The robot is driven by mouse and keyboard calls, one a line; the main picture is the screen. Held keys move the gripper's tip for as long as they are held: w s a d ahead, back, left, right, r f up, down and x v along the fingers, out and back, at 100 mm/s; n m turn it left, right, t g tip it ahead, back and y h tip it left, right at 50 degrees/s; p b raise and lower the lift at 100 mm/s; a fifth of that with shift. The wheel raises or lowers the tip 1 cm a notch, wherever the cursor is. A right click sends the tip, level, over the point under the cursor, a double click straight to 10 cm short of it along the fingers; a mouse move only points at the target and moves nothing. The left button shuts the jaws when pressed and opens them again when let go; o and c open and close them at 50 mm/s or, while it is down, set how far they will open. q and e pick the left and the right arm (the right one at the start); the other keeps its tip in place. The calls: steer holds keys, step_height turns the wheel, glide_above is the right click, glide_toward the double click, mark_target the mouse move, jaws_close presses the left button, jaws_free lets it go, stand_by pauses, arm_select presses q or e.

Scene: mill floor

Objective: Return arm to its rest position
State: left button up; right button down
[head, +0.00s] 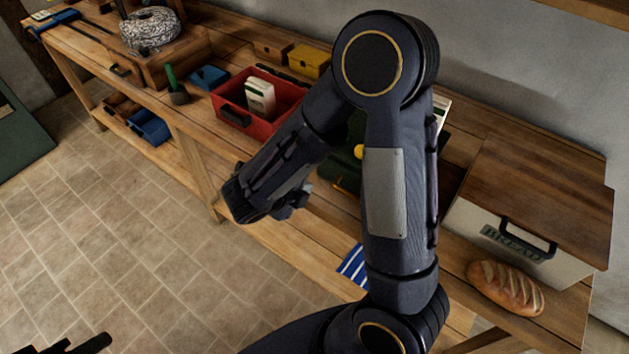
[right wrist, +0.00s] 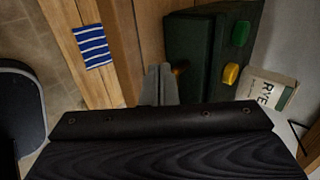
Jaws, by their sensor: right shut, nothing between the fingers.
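My right arm bends high over the wooden bench (head: 270,228) in the head view and hides part of it. My right gripper (head: 292,202) hangs near the bench's front edge, in front of the red crate (head: 232,112). In the right wrist view its grey fingers (right wrist: 159,84) are together and empty, beside a dark green box (right wrist: 196,60). A dark part at the bottom left corner of the head view seems to be my left gripper (head: 82,345); its jaws cannot be made out.
A bread bin (head: 545,200) and a loaf (head: 506,288) stand at the right. A striped cloth (head: 354,266) lies near the front edge. The green box has a green button (right wrist: 240,33) and a yellow button (right wrist: 230,74). Tiled floor (head: 110,220) at left is clear.

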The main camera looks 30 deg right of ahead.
steer(key=v, duration=0.5)
steer(key=s+d+r+m+g+y, duration=0.25)
steer(key=s+m, duration=0.35)
steer(key=m, duration=0.4)
steer(key=s+d+r+m+g+y, duration=0.15)
steer(key=s+m+y, duration=0.3)
steer(key=m, duration=0.65)
steer(key=s+a+r+m+t+y, duration=0.1)
steer(key=s+r+m+t+y, duration=0.1)
steer(key=m, duration=0.8)
steer(key=s+a+r+m+t+y, duration=0.2)
steer(key=m+t+y, duration=0.1)
steer(key=m, duration=0.8)
steer(key=shift+a+r+t+y, duration=0.2)
steer(key=shift+a+t+y, duration=0.1)
steer(key=shift+t, duration=0.2)
